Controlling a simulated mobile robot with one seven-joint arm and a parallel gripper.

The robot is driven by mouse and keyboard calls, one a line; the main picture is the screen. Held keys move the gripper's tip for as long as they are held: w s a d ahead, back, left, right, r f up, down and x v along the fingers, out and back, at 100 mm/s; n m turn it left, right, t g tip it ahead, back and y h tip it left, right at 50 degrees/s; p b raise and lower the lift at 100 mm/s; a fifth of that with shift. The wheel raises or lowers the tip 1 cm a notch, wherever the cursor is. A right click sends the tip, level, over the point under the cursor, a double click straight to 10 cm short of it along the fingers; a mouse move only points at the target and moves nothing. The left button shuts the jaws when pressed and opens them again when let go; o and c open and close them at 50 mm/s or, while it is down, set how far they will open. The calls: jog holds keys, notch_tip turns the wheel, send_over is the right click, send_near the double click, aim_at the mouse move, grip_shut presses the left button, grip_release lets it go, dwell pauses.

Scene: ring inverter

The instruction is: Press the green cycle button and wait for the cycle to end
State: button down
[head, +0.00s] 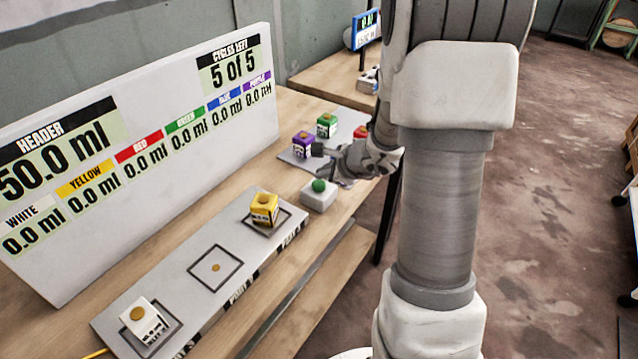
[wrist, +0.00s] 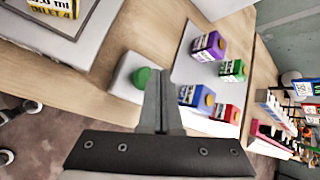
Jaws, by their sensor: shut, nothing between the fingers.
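The green cycle button (head: 319,185) is a round dome on a small white box (head: 318,200) near the front edge of the wooden table. My gripper (head: 322,152) is behind and above it in the head view, apart from it as far as I can tell. In the wrist view my shut, empty gripper (wrist: 164,75) points down the middle, with the green button (wrist: 142,77) just to its left. The display board (head: 140,150) reads "5 of 5" cycles left, header 50.0 ml, and 0.0 ml for each colour.
A grey rail (head: 235,240) carries a white block (head: 150,322) and a yellow block (head: 264,208), with an empty square between them. Purple (head: 303,143), green (head: 327,125) and red (head: 360,132) blocks stand on a pad behind my gripper. A blue block (wrist: 197,96) shows in the wrist view.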

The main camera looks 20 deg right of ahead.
aim_at(323, 185)
jog(key=shift+f+b, duration=0.4)
jog(key=shift+b, duration=0.05)
jog(key=shift+f+b, duration=0.5)
jog(key=shift+b, duration=0.15)
dwell(0.7)
jog(key=shift+r, duration=0.15)
jog(key=shift+r+p, duration=0.65)
jog(key=shift+r, duration=0.15)
jog(key=shift+r+p, duration=1.85)
jog(key=shift+r, duration=0.65)
